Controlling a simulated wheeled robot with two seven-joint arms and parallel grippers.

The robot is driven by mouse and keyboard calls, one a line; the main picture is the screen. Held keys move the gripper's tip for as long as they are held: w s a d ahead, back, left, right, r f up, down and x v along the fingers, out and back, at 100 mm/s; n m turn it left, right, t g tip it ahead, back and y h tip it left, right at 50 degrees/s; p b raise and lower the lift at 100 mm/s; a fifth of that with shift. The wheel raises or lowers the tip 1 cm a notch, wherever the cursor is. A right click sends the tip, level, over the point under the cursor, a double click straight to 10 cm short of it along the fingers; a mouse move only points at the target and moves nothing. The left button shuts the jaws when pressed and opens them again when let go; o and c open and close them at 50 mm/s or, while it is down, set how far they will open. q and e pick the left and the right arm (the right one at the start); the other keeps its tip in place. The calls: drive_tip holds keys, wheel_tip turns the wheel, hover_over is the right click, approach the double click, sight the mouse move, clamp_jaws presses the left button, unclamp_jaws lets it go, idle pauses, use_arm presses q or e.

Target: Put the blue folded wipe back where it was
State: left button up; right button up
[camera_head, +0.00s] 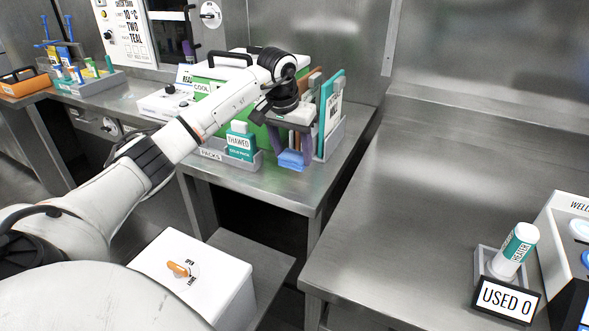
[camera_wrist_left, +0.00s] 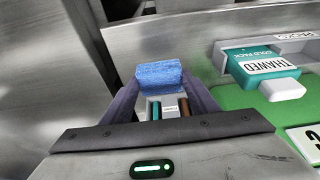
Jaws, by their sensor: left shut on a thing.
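The blue folded wipe (camera_head: 291,160) is held between the fingertips of my left gripper (camera_head: 291,152), which is shut on it. It also shows in the left wrist view (camera_wrist_left: 158,76), pinched between the two purple fingers. In the head view the wipe is low in front of the upright folders, above or at the front part of the steel counter (camera_head: 285,190). I cannot tell whether it touches the counter. My right gripper is not in view.
A teal and white cold pack marked THAWED (camera_head: 240,142) sits in a tray left of the wipe. A green cool box (camera_head: 205,88) is behind my arm. Upright folders (camera_head: 331,105) stand in a grey rack to the right. A steel table (camera_head: 420,180) at right is mostly clear.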

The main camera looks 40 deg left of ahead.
sight(293, 168)
use_arm(q)
drive_tip(key=shift+f, duration=2.4)
drive_tip(key=shift+f, duration=0.15)
drive_tip(key=o, duration=0.9)
drive_tip(key=shift+o, duration=0.2)
drive_tip(key=v, duration=1.2)
